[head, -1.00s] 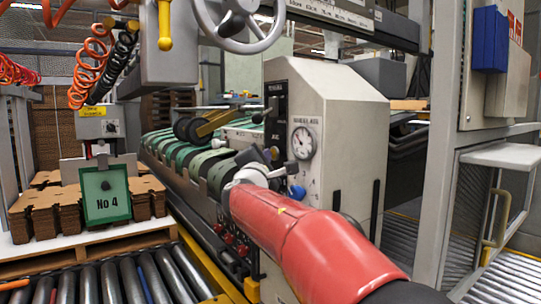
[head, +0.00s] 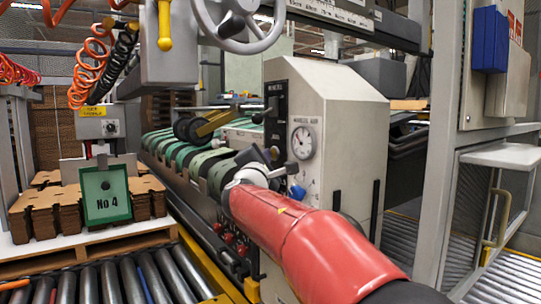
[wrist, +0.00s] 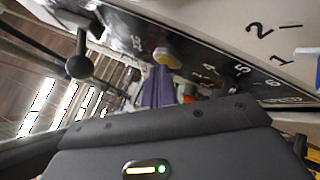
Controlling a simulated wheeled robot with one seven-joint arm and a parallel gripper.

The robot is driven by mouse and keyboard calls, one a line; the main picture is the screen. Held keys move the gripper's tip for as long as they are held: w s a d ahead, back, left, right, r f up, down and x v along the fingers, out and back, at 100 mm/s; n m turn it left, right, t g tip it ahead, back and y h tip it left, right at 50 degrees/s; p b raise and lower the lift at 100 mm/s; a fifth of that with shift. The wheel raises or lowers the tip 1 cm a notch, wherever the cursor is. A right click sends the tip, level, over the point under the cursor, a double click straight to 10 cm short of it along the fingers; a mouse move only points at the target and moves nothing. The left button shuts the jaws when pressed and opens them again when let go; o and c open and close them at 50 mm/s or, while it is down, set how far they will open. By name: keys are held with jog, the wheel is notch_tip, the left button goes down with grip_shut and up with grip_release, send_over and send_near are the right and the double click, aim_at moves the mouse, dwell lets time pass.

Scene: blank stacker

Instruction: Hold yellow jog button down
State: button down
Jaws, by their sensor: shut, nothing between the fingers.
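In the head view my gripper (head: 253,157) is at the dark panel on the side of the pale machine housing (head: 340,110). The button cannot be made out there.
A black ball-ended lever (wrist: 78,66) is left of the fingers in the wrist view. A round gauge (head: 302,142) and a blue knob (head: 297,192) sit on the housing near my arm. A handwheel (head: 240,22) hangs above.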

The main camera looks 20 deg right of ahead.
dwell(0.8)
jog(key=shift+s+a, duration=0.3)
jog(key=shift+a, duration=0.55)
jog(key=shift+s+a+b, duration=0.15)
jog(key=shift+s+a, duration=0.1)
jog(key=shift+a, duration=0.55)
jog(key=shift+s+a+b, duration=0.1)
jog(key=shift+s+a, duration=0.2)
jog(key=shift+a, duration=0.55)
jog(key=shift+s+a+b, duration=0.15)
jog(key=shift+s+a, duration=0.1)
jog(key=shift+a, duration=0.55)
